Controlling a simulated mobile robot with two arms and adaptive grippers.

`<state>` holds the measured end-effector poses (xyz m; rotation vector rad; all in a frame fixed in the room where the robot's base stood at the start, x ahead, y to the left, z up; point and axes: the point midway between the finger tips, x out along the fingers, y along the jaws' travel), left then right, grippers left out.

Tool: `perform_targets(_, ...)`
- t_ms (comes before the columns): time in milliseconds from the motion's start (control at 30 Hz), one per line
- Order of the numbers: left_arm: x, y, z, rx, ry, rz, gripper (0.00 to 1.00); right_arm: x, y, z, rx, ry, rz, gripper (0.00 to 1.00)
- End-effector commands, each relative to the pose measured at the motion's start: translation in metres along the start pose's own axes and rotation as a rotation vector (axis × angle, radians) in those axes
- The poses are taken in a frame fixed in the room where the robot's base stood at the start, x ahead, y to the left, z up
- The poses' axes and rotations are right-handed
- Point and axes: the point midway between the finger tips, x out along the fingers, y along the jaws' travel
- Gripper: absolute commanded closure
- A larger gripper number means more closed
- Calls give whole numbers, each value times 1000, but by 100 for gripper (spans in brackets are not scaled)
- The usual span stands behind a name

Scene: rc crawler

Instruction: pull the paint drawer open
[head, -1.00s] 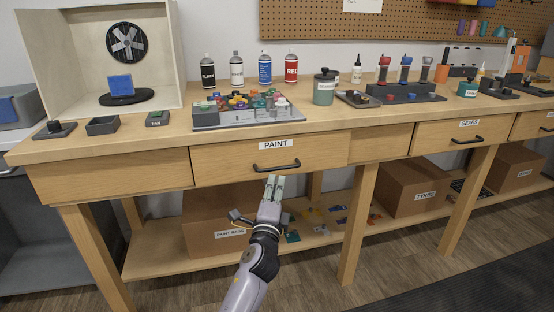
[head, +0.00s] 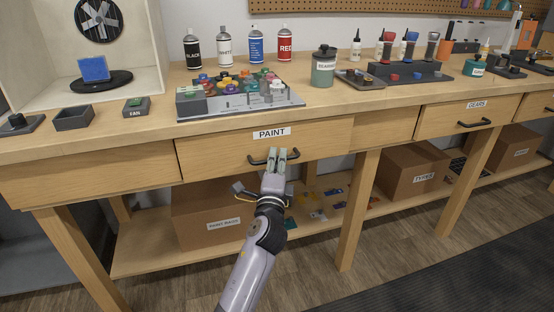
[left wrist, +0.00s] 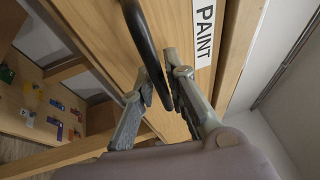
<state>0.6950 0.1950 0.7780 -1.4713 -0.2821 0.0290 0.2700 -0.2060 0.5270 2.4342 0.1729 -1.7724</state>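The paint drawer (head: 215,155) is a light wood front under the bench top, labelled PAINT (head: 271,133). It is shut, its front level with the panels beside it. Its black bar handle (head: 257,161) also shows in the left wrist view (left wrist: 145,45). My left gripper (head: 277,154) is at the handle, coming from below and in front. In the left wrist view the fingers (left wrist: 158,75) are apart, with the bar passing between them; firm contact cannot be told. The fingers hide the middle of the handle in the head view. My right gripper is not in view.
The gears drawer (head: 445,121) is to the right. A bench leg (head: 357,210) stands right of my arm. The lower shelf (head: 150,255) holds cardboard boxes (head: 205,218) and small coloured parts. Spray cans and a paint rack (head: 240,101) stand on the bench top. Floor in front is clear.

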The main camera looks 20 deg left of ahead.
Motion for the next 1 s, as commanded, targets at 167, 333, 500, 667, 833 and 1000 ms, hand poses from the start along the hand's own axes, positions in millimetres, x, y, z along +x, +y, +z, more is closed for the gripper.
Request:
perform_targets(167, 0, 0, 0, 0, 0, 0, 100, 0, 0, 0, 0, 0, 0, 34)
perform_targets(333, 0, 0, 0, 1, 0, 1, 100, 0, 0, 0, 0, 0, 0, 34)
perform_targets(500, 0, 1, 0, 1, 0, 1, 100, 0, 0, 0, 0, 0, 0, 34)
perform_targets(667, 0, 1, 0, 2, 0, 1, 100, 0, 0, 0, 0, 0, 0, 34)
perform_targets(833, 0, 1, 1, 2, -1, 2, 100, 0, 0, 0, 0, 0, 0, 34)
perform_targets(1000, 0, 1, 0, 2, -1, 2, 100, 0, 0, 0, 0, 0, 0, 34)
